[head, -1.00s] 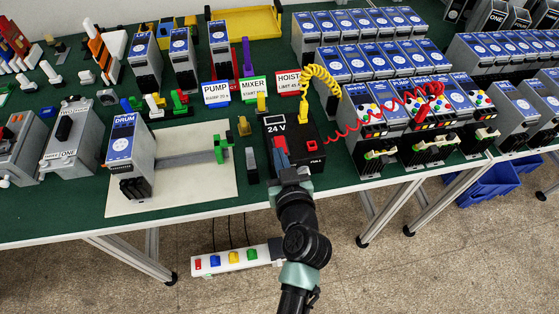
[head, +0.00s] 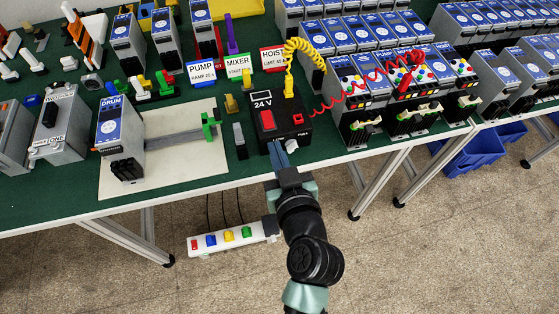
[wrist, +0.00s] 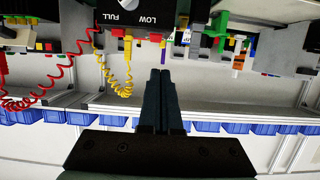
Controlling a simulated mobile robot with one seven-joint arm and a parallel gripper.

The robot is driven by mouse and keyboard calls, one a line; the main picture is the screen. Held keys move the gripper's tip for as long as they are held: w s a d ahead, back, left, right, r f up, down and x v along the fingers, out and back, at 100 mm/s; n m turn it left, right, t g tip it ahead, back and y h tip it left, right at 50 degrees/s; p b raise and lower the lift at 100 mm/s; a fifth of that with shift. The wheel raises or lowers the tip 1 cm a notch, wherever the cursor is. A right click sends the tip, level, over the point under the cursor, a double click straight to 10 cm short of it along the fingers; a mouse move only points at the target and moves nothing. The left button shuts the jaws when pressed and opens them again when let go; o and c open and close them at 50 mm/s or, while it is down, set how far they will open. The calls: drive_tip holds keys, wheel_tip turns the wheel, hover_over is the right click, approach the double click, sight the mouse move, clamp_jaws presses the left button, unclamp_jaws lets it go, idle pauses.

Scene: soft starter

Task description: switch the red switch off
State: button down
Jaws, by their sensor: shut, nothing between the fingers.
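A black box (head: 285,133) labelled 24 V stands near the table's front edge, with a red rocker switch (head: 267,119) on its top. I cannot tell which way the rocker is tipped. My gripper (head: 278,145) is shut and empty, its fingertips at the front of the box, below the rocker in the picture. I cannot tell whether they touch the box. In the wrist view the shut fingers (wrist: 161,73) point toward the box front (wrist: 150,17), marked LOW and FULL; the rocker is not visible there.
A white power strip (head: 232,237) with another red switch (head: 194,244) and coloured switches hangs below the table edge. A yellow coiled cable (head: 300,45) and a red coiled cable (head: 340,100) run from the box. A grey drive unit (head: 119,140) stands left on a pale board.

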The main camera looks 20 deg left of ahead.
drive_tip(key=shift+v, duration=1.05)
drive_tip(key=shift+f, duration=0.2)
drive_tip(key=w+d+r+m+t+h, duration=0.1)
drive_tip(key=w+d+r+t, duration=0.1)
drive_tip(key=r, duration=0.7)
drive_tip(key=w+d+r+t+h, duration=0.1)
drive_tip(key=w+r+t, duration=0.2)
drive_tip(key=r, duration=0.7)
drive_tip(key=w+d+r+m+t+h, duration=0.1)
drive_tip(key=w+d+r+t, duration=0.1)
drive_tip(key=r, duration=0.7)
drive_tip(key=s+d+r+m+t+h, duration=0.2)
drive_tip(key=s+d+r+t, duration=0.1)
drive_tip(key=r, duration=0.9)
drive_tip(key=s+d+r+m+t+h, duration=0.2)
drive_tip(key=s+r+t, duration=0.3)
drive_tip(key=r, duration=0.8)
drive_tip(key=shift+s+d+r+m+h+p, duration=0.15)
drive_tip(key=shift+s+d+m+h+p, duration=0.4)
drive_tip(key=shift+s, duration=0.65)
drive_tip(key=shift+a, duration=0.1)
